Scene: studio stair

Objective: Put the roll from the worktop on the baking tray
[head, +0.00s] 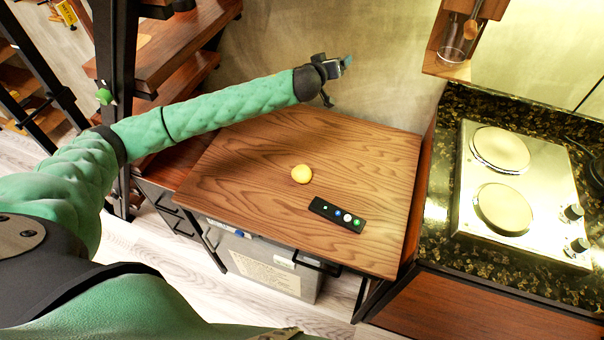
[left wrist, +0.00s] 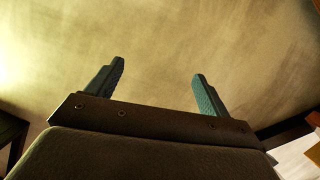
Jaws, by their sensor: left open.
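My left gripper (head: 347,62) is raised above the back edge of the worktop, up and to the right of the roll in the head view, and points toward the wall. In the left wrist view its two fingers (left wrist: 152,82) are spread apart with nothing between them, facing the bare wall. My right gripper is not in view. No baking tray can be made out in either view.
A black remote-like strip (head: 337,214) with coloured buttons lies on the worktop, right of and nearer than the roll. A two-plate hob (head: 548,188) stands on the dark stone counter at the right. A wooden wall shelf (head: 440,68) holds a glass. Wooden shelves (head: 165,50) stand at the left.

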